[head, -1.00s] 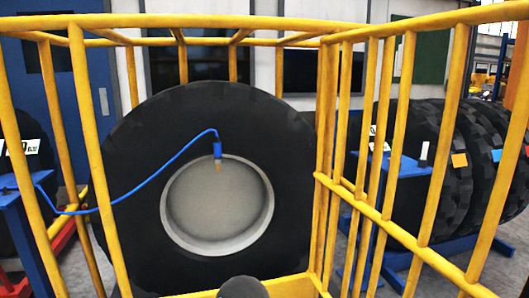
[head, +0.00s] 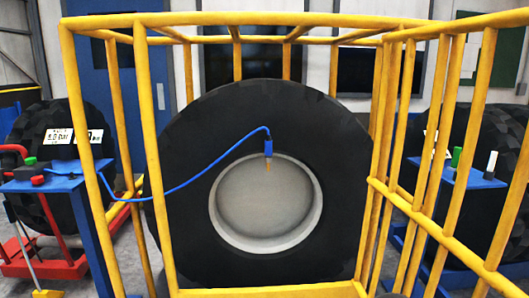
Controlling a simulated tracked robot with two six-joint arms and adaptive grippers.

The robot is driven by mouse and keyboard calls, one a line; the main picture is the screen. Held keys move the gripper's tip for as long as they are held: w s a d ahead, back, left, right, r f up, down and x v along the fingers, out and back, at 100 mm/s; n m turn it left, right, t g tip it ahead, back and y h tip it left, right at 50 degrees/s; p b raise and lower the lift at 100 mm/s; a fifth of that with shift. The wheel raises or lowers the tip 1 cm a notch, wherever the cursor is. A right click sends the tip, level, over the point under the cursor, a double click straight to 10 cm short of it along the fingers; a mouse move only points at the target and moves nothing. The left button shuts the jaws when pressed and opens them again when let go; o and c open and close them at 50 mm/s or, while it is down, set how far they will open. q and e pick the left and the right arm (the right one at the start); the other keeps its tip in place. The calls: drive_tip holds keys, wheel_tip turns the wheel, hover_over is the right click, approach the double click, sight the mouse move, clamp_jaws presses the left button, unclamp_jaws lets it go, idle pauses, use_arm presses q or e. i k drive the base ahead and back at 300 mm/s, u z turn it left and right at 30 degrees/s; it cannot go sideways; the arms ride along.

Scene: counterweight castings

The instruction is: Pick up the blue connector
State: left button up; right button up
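The blue connector (head: 268,148) hangs at the end of a blue hose (head: 205,180), in front of the upper rim of the big tyre's grey hub. It points down and has a brass-coloured tip. The hose arches up from it and runs left, through the cage bars, to a blue stand (head: 60,183). The big black tyre (head: 190,150) stands upright inside a yellow cage (head: 300,20). Whether the connector touches the tyre I cannot tell. Neither of my grippers shows in the head view.
Yellow bars stand at the left, along the top and on the right side of the tyre. A blue table (head: 460,178) with green and white items stands beyond the right bars. Another tyre on a red stand (head: 50,268) is at far left.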

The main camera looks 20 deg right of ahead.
sight(269, 154)
drive_tip(key=z, duration=0.1)
drive_tip(key=i, duration=1)
drive_tip(key=u, duration=0.1)
